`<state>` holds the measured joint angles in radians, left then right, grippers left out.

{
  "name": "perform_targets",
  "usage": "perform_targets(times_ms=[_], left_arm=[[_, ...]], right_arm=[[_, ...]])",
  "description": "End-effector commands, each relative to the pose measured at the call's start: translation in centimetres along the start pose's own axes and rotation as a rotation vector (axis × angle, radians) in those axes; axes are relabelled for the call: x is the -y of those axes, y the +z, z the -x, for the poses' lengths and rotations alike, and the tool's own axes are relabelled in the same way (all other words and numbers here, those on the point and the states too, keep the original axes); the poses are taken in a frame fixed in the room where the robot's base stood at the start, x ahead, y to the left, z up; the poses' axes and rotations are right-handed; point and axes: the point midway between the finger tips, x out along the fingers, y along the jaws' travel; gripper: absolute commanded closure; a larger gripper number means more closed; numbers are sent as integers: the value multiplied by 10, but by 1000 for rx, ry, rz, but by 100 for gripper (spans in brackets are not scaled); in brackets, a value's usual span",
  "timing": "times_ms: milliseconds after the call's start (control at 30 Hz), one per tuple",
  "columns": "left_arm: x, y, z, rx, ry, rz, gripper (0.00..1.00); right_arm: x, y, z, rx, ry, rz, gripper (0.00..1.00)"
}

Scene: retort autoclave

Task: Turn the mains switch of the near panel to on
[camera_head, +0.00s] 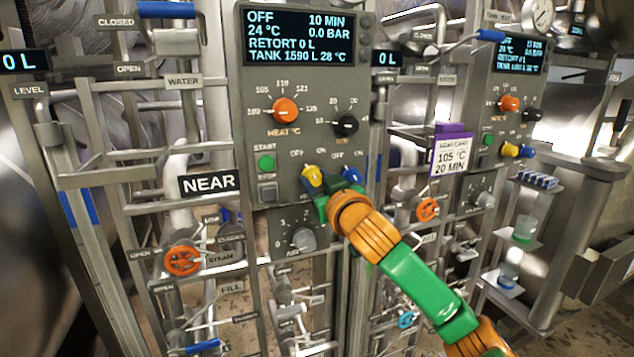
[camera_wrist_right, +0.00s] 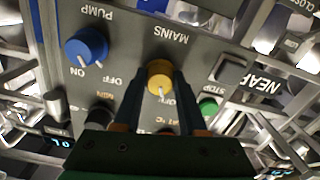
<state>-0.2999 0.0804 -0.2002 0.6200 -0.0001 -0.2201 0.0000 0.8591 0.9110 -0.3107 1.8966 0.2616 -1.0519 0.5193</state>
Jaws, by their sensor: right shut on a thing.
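The near panel (camera_head: 245,120) carries a yellow mains switch (camera_head: 312,175) at its lower middle, beside a blue pump switch (camera_head: 352,174). My right gripper (camera_head: 320,185) reaches the panel from the lower right and is shut on the mains switch. In the right wrist view the yellow knob (camera_wrist_right: 160,72) sits between the tips of my two dark fingers (camera_wrist_right: 159,88). Its white pointer line faces toward the OFF lettering, partly covered by a finger; the ON mark is hidden. The near panel's display (camera_head: 300,37) reads OFF. My left gripper is not in view.
A grey air knob (camera_head: 303,240) is below. Pipes and an orange valve wheel (camera_head: 182,260) stand left. A second panel (camera_head: 510,95) stands right.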

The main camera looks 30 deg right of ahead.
Motion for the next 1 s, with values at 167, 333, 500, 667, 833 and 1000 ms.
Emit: perform_targets(times_ms=[167,333,500,667,833,1000], left_arm=[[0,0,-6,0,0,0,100],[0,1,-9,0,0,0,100],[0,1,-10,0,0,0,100],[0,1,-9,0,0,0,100],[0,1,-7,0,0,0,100],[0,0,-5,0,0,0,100]], right_arm=[[1,1,0,-1,0,-129,100],[1,1,0,-1,0,-289,100],[1,0,0,0,-1,-451,100],[1,-1,0,-1,0,-596,100],[1,-1,0,-1,-1,-733,100],[1,-2,0,-2,-1,-844,100]])
